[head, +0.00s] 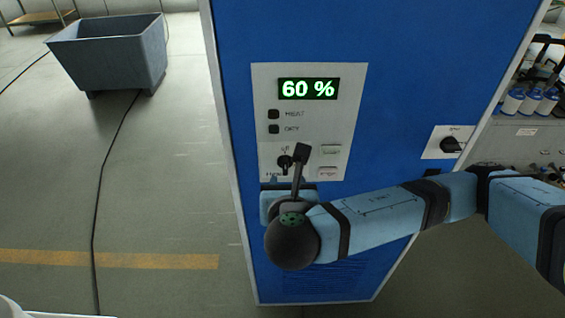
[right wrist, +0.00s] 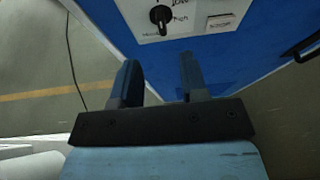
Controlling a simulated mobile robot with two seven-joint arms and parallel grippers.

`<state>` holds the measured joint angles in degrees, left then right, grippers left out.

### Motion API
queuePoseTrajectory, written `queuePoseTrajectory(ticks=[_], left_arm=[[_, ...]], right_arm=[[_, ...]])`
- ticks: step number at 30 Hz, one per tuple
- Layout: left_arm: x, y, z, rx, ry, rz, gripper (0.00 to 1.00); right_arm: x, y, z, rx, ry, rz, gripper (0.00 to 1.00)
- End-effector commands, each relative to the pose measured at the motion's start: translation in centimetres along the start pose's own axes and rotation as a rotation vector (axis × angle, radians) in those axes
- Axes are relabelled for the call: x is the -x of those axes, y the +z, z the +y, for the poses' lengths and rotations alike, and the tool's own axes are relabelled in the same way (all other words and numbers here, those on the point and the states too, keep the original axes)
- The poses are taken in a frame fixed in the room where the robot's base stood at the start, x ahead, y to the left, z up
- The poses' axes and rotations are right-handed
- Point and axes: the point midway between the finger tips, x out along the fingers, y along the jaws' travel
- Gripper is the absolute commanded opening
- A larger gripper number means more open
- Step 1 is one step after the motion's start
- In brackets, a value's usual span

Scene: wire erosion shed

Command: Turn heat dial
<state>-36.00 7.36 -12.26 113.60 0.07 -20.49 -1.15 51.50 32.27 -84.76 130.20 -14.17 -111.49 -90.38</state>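The black heat dial (head: 285,162) sits low on the grey control panel (head: 344,100) of a blue cabinet. In the right wrist view the dial (right wrist: 160,15) is at the top, with a "High" label to its right and other labels partly cut off. My right gripper (head: 284,182) is just below the dial in the head view, its fingers largely hidden by my own wrist. My left gripper is not in view.
A green display (head: 308,89) reads "60 %". Two small black buttons sit below it. Another black knob (head: 451,145) is on a separate plate at right. A grey bin (head: 110,55) stands at upper left. A shelf with bottles is at far right. Floor at left is mostly clear.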

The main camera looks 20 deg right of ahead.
Motion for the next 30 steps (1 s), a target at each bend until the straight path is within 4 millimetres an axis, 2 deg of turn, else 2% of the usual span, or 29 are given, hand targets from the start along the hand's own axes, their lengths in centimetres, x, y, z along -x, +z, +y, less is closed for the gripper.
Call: queuePoseTrajectory(ticks=[9,15,21,29,30], left_arm=[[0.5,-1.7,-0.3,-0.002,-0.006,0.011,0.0],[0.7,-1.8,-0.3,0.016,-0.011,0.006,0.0],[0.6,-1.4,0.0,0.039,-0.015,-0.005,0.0],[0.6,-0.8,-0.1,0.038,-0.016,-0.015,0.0],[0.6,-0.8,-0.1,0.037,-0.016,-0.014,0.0]], right_arm=[[-6.8,0.2,-0.1,0.0,-0.003,0.0,0.4],[-10.0,0.1,0.0,-0.001,-0.001,0.001,0.4],[-11.3,0.0,0.0,-0.003,0.001,0.001,0.4],[-11.5,0.0,0.0,-0.003,0.002,0.002,0.4],[-11.5,0.0,0.0,-0.003,0.002,0.002,0.35]])
